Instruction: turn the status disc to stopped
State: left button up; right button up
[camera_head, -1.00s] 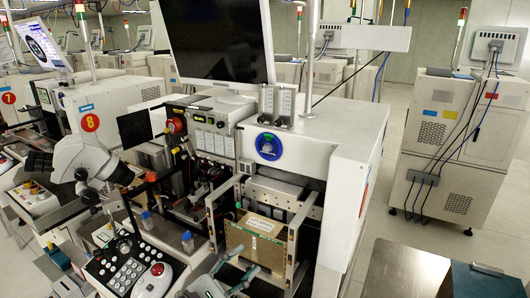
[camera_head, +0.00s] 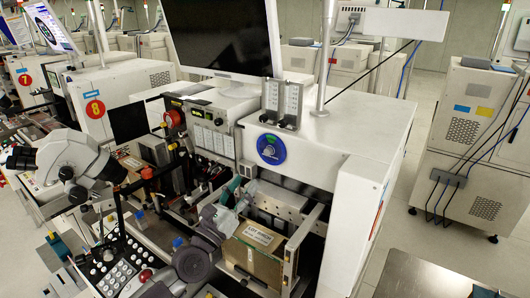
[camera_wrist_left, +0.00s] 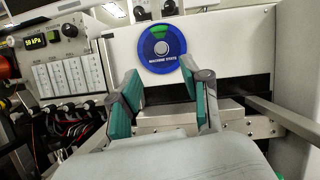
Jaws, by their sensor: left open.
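The status disc (camera_head: 270,149) is a round blue dial with a pale centre on the white front of the machine. In the left wrist view the disc (camera_wrist_left: 160,48) shows a green sector at its top and the words "MACHINE STATE" below its centre. My left gripper (camera_head: 240,188) is below and to the left of the disc in the head view. In the left wrist view its two teal-padded fingers (camera_wrist_left: 160,82) are spread wide and empty, with the disc beyond and between them, not touched. My right gripper is not in view.
A box with a white label (camera_head: 257,236) sits in the machine's bay below the disc. A monitor (camera_head: 220,38) stands above. Metal rails (camera_wrist_left: 285,118) flank the bay. A microscope (camera_head: 70,160) and keypad (camera_head: 118,272) are at the left.

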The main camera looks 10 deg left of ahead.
aim_at(267, 154)
pick_arm(q)
jog(key=p+x, duration=0.2)
jog(key=x, duration=0.6)
jog(key=shift+w+d+r, duration=0.1)
jog(key=shift+w+d, duration=0.1)
jog(key=shift+w, duration=0.15)
jog(key=shift+w+d+r, duration=0.15)
jog(key=shift+w, duration=0.2)
jog(key=shift+w+r, duration=0.1)
jog(key=shift+w, duration=0.1)
jog(key=shift+w+d, duration=0.1)
jog(key=shift+w, duration=0.05)
grip_shut()
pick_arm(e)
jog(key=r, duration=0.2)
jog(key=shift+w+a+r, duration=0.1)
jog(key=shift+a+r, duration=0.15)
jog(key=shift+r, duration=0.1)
